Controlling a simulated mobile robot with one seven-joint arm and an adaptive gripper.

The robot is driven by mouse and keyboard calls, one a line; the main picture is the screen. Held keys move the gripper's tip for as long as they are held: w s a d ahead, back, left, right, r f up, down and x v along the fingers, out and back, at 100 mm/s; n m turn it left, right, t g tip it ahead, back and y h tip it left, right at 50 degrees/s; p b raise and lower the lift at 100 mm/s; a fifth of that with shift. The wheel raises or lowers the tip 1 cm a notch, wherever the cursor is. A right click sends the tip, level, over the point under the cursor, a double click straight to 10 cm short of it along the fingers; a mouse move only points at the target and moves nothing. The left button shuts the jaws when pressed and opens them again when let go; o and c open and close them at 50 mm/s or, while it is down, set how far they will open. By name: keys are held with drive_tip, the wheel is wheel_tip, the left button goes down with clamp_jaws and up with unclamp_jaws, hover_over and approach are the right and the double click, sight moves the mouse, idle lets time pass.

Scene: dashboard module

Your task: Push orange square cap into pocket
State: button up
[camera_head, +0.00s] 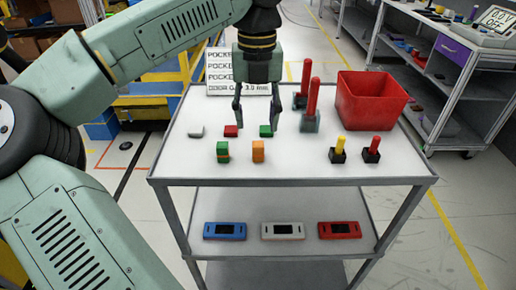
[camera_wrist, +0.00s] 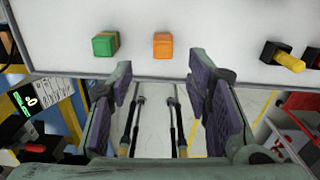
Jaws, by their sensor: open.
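The orange square cap (camera_head: 258,151) stands on the tabletop near the front edge. It also shows in the wrist view (camera_wrist: 163,46), in line with the gap between my fingers and apart from them. My gripper (camera_head: 256,122) is open and empty, pointing down over the table, with one finger near a red block (camera_head: 231,131) and the other near a green block (camera_head: 266,131). In the wrist view the spread fingers (camera_wrist: 160,68) have nothing between them. A green block with an orange stripe (camera_head: 222,152) stands left of the cap. I cannot tell which recess is the pocket.
Yellow (camera_head: 339,145) and red (camera_head: 372,145) pegs in black bases stand at the right. Two tall red posts (camera_head: 311,97) and a red bin (camera_head: 372,103) stand behind. A white block (camera_head: 196,131) lies left. Blue (camera_head: 225,231), white (camera_head: 283,231) and red (camera_head: 340,230) modules lie on the lower shelf.

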sight(258, 144)
wheel_tip(258, 144, down, 8)
drive_tip(key=shift+w+d+f+p, duration=0.15)
drive_tip(key=shift+p, duration=0.95)
drive_tip(key=c, duration=0.9)
